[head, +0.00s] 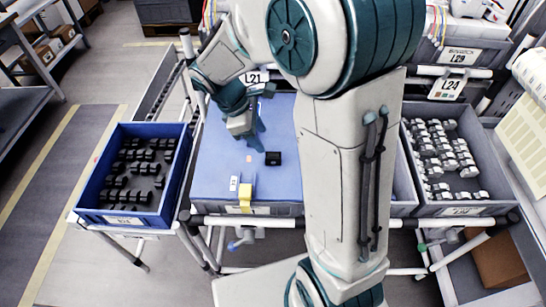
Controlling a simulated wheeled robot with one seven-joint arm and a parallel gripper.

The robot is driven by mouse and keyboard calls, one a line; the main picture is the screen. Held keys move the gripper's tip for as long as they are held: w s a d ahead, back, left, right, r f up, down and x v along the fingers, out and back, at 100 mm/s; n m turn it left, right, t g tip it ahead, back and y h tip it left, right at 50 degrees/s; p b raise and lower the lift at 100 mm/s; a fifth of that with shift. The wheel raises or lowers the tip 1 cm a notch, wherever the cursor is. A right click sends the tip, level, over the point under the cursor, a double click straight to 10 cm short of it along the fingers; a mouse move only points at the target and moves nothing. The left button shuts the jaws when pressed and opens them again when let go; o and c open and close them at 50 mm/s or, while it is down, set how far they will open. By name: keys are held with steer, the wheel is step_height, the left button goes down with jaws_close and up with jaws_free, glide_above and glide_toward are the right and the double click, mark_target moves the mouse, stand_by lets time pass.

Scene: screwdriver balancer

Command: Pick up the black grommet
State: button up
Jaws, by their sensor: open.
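The black grommet (273,158) is a small dark block lying on the blue work surface (215,175), left of my arm. My gripper (256,145) is above the blue surface, just to the upper left of the grommet and apart from it in the picture. Its jaws are open with nothing seen between them. The far finger is partly hidden, and the exact height above the surface cannot be told.
A blue bin (84,213) with several black parts stands at left. A grey bin (480,208) with several white parts stands at right. A yellow piece (245,192) sits at the blue surface's front edge.

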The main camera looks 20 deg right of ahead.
mark_target(270, 155)
steer(key=x, duration=0.4)
steer(key=shift+f, duration=0.2)
steer(key=shift+a+x, duration=0.15)
steer(key=shift+x, duration=1.15)
steer(key=shift+a+x, duration=0.15)
steer(key=shift+x, duration=1.2)
steer(key=shift+w+f, duration=0.1)
steer(key=shift+w, duration=0.05)
steer(key=c, duration=1.1)
